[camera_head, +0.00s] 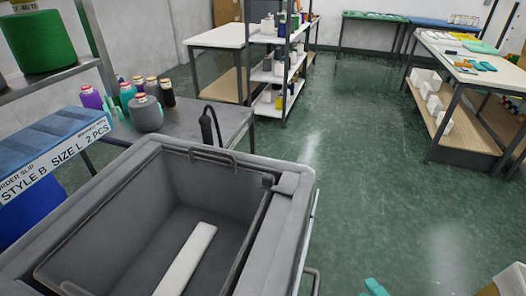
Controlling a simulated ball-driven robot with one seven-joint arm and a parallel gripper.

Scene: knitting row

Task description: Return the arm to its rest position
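My gripper is not in view, and I cannot make out any part of my arm for certain. A large grey open bin (295,215) fills the lower left and centre of the view. A long pale bar (188,262) lies slanted inside it, its lower end cut off by the frame edge.
A grey table (218,124) with cones of yarn (147,113) stands behind the bin. An order slip (55,160) reads "STYLE B SIZE L 2 PCS". A shelf rack (286,65) and a worktable (455,62) stand farther back. Green floor (365,165) is clear between them.

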